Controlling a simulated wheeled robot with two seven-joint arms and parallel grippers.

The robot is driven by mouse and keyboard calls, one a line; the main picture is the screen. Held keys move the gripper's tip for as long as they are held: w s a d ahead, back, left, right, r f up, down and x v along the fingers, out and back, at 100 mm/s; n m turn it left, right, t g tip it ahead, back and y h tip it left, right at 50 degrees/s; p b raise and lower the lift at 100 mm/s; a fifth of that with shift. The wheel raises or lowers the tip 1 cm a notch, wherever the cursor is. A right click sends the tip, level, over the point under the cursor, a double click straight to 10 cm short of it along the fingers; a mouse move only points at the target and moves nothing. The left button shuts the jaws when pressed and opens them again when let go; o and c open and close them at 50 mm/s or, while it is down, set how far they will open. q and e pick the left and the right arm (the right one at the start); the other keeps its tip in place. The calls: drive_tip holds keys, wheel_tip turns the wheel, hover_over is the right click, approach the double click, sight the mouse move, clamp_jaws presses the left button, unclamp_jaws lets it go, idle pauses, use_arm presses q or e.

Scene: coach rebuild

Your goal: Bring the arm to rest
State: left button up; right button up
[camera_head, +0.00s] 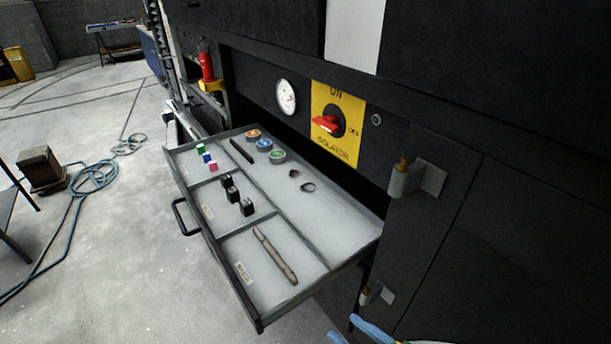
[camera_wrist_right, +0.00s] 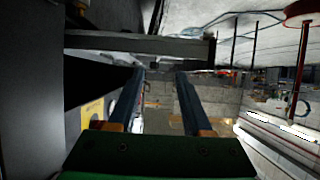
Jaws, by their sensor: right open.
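My right gripper (camera_head: 346,327) shows only at the bottom edge of the head view, right of the drawer, with its blue fingers partly cut off by the frame. In the right wrist view its two fingers (camera_wrist_right: 159,80) stand apart with nothing between them. It is apart from the drawer's contents. My left gripper is not in either view.
An open drawer (camera_head: 213,241) juts from the dark cabinet, holding coloured cubes, black blocks, round discs, rings and a grey rod (camera_head: 274,255). A yellow isolator plate (camera_head: 345,101) with a red switch and a gauge (camera_head: 286,97) is above. Hose (camera_head: 75,205) lies on open floor left.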

drive_tip(key=w+d+f+m+h, duration=0.1)
drive_tip(key=d+f+h, duration=0.1)
drive_tip(key=d+f, duration=0.3)
drive_tip(key=w+d+f+m+h, duration=0.1)
drive_tip(key=d+f+h, duration=0.15)
drive_tip(key=f, duration=0.55)
drive_tip(key=s+d+f+m+g+h, duration=0.1)
drive_tip(key=s+d+f+g, duration=0.15)
drive_tip(key=f, duration=0.35)
drive_tip(key=s+d+f+m+g+h, duration=0.1)
drive_tip(key=s+d+f, duration=0.25)
drive_tip(key=f, duration=0.35)
drive_tip(key=s+a+f+g, duration=0.1)
drive_tip(key=s+f+g, duration=0.2)
drive_tip(key=s, duration=0.6)
drive_tip(key=s+a+f+g+h, duration=0.1)
drive_tip(key=s+f+g, duration=0.2)
drive_tip(key=s+f, duration=0.5)
drive_tip(key=shift+s+a+f+m, duration=0.2)
drive_tip(key=shift+s+f+m, duration=0.15)
drive_tip(key=shift+s, duration=0.7)
